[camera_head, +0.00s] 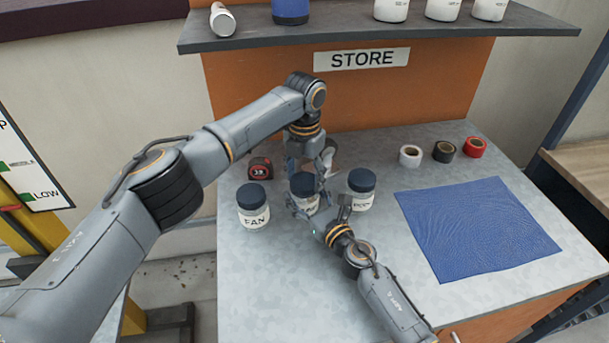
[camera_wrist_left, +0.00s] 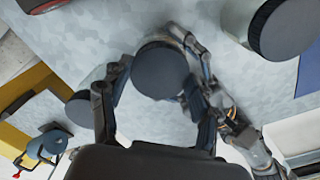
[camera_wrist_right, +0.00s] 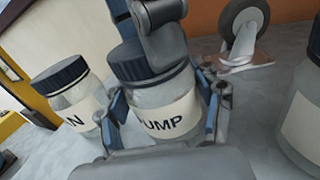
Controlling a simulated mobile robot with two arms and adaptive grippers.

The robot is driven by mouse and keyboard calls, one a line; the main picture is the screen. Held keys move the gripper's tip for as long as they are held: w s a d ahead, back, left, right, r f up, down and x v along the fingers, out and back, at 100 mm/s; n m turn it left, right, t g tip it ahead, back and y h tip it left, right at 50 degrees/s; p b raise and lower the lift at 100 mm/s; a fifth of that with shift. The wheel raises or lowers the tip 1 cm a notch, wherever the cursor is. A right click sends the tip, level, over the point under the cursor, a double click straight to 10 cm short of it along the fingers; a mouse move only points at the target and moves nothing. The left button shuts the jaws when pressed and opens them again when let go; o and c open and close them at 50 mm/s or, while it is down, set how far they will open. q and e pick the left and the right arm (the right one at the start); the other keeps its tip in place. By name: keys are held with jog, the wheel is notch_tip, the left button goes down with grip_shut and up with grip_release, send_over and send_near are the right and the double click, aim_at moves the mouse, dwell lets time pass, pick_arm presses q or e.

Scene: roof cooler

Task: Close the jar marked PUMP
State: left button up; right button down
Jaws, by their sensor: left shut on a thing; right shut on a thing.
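The PUMP jar (camera_wrist_right: 165,110) stands upright on the grey bench, in the middle of three jars in the head view. Its label reads "PUMP" in the right wrist view. A dark blue lid (camera_wrist_right: 130,62) sits on its mouth; I cannot tell how tight it is. The lid also shows from above in the left wrist view (camera_wrist_left: 161,73). My left gripper (camera_head: 307,172) comes down from above and is shut on the lid. My right gripper (camera_wrist_right: 168,112) is shut on the jar's body from the front, its fingers on either side of the glass.
The FAN jar (camera_head: 254,207) stands left and another lidded jar (camera_head: 361,190) right, both close by. A tape measure (camera_head: 260,168) and a caster wheel (camera_wrist_right: 245,25) lie behind. A blue cloth (camera_head: 475,228) and tape rolls (camera_head: 444,151) are right. The STORE shelf (camera_head: 370,35) overhangs the back.

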pick_arm(q)
jog(key=shift+r, duration=0.1)
jog(key=o, duration=0.7)
jog(key=shift+r, duration=2.2)
jog(key=shift+c, duration=0.5)
